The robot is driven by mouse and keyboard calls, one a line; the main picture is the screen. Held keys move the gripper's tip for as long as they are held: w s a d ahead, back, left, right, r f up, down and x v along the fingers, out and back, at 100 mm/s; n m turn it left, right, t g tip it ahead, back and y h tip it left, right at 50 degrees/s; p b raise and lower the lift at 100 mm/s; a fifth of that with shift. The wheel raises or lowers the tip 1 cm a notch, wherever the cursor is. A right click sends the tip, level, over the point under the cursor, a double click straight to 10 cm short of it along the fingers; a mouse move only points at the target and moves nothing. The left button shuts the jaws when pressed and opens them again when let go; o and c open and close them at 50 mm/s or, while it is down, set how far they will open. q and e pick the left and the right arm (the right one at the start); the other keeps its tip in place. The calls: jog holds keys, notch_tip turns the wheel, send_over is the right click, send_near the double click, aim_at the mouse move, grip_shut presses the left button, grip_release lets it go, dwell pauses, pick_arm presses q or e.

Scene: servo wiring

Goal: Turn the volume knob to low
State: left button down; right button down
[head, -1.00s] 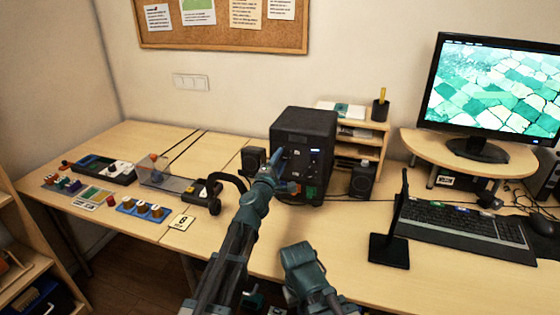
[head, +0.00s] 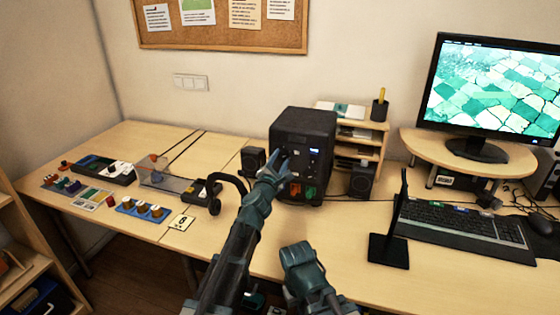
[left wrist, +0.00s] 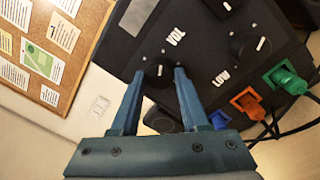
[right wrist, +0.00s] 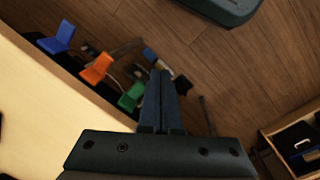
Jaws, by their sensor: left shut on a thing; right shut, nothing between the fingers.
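The black control box (head: 308,117) stands on the desk, its front panel facing me. In the left wrist view, a round black knob (left wrist: 160,71) with a white pointer line sits beside the VOL label (left wrist: 176,37). My left gripper (left wrist: 156,73) has one finger on each side of this knob and is shut on it. The LOW label (left wrist: 221,76) is to the right. In the head view, my left gripper (head: 287,167) is at the panel and hides the knob. My right gripper (right wrist: 160,75) is shut and empty, low in front of the desk.
A second black knob (left wrist: 251,46) is on the same panel. Orange (left wrist: 247,102) and green (left wrist: 287,79) plugs with cables stick out below. A headset (head: 222,190) stands left of the box, speakers (head: 362,181) beside it, and a keyboard (head: 455,222) to the right.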

dwell(0.3)
pick_arm(q)
jog(key=shift+c, duration=2)
grip_release()
jog(key=v, duration=1.3)
jog(key=shift+s+b, duration=0.4)
jog(key=shift+a+f, duration=0.1)
jog(key=shift+a, duration=0.05)
